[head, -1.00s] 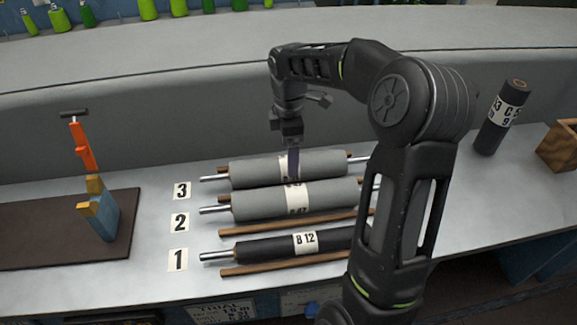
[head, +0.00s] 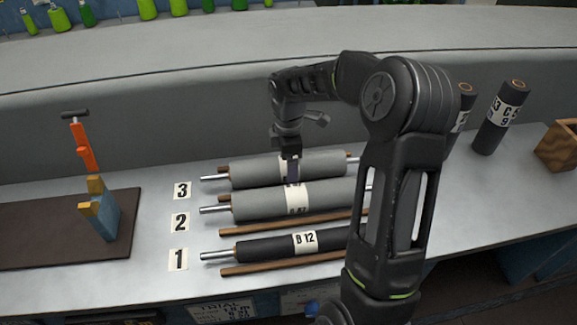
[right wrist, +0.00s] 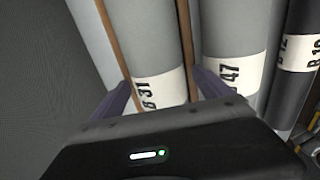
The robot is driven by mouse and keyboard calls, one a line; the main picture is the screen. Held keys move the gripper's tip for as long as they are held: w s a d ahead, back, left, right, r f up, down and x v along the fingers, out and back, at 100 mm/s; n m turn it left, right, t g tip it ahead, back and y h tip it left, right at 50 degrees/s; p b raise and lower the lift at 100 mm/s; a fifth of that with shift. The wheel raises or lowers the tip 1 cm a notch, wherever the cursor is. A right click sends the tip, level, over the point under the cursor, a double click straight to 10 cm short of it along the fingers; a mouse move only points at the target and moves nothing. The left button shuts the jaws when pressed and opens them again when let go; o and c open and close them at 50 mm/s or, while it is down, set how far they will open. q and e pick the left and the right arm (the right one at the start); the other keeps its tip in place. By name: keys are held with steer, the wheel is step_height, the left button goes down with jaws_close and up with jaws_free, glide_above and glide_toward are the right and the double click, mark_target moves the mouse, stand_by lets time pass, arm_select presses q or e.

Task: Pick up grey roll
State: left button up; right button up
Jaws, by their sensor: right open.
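Two grey rolls lie side by side on the bench. The far grey roll (head: 255,171) lies beside the number 3 card, and the near grey roll (head: 255,204) lies beside number 2. My right gripper (head: 291,172) is open, pointing down over the far roll's label. In the right wrist view my right gripper's fingers (right wrist: 161,90) stand either side of the far roll (right wrist: 147,40), labelled 31. The near roll (right wrist: 229,30), labelled 47, lies just right of the right finger. Contact with the roll cannot be told. My left gripper is not in view.
A black roll (head: 270,247) marked B 12 lies by card 1, with wooden rods between rolls. Dark rolls (head: 496,125) stand upright at right near a wooden box (head: 558,147). A blue holder (head: 105,218) stands on a brown mat (head: 50,240) at left.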

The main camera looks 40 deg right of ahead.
steer(key=c, duration=1.9)
steer(key=shift+r, duration=0.1)
jaws_close()
